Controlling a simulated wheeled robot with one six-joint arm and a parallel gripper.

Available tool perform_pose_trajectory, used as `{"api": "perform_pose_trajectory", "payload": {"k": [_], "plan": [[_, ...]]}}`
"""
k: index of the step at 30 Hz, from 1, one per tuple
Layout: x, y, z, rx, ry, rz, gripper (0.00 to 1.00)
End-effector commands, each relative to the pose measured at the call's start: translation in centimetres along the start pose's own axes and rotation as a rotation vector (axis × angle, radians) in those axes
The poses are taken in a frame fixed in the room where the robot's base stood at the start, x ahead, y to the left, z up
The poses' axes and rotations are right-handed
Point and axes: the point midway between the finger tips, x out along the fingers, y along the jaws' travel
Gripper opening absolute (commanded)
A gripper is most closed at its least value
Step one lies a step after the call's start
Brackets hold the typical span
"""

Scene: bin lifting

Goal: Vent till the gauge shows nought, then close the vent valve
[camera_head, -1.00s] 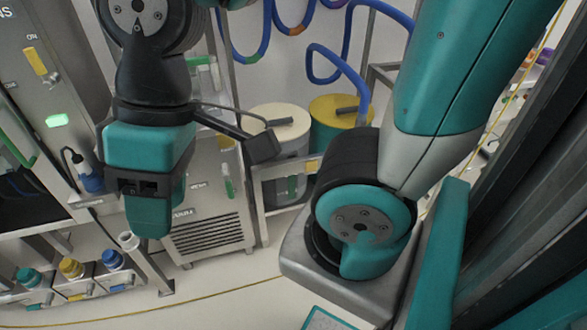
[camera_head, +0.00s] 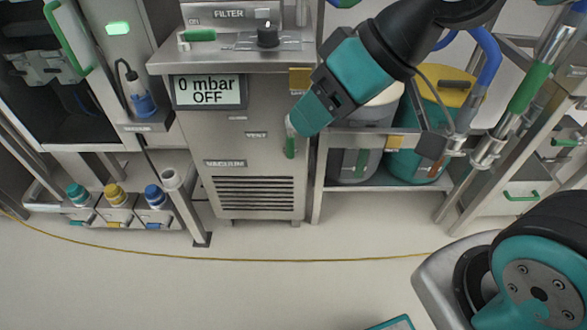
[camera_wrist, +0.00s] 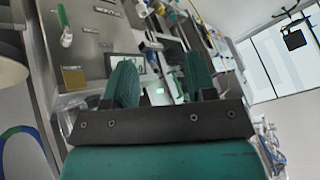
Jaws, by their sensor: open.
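The gauge display (camera_head: 208,91) on the steel vacuum unit reads "0 mbar" and "OFF" in the head view. A green handle with a pale end (camera_wrist: 65,28) lies at upper left there, outside the fingers.
The filter shelf (camera_head: 230,63) above the gauge carries a green lever (camera_head: 198,35) and a black knob (camera_head: 267,38). A yellow-topped bin (camera_head: 440,86) stands right of the unit, behind my arm. Capped bottles (camera_head: 115,193) stand at left.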

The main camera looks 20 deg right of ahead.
Motion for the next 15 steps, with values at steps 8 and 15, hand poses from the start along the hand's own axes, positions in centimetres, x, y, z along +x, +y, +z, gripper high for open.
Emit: {"api": "perform_pose_trajectory", "payload": {"k": [8, 15], "plan": [[10.8, 6.7, 2.9, -0.010, 0.261, 0.060, 0.51], [17.2, 12.2, 4.7, -0.024, 0.482, 0.140, 0.51]]}}
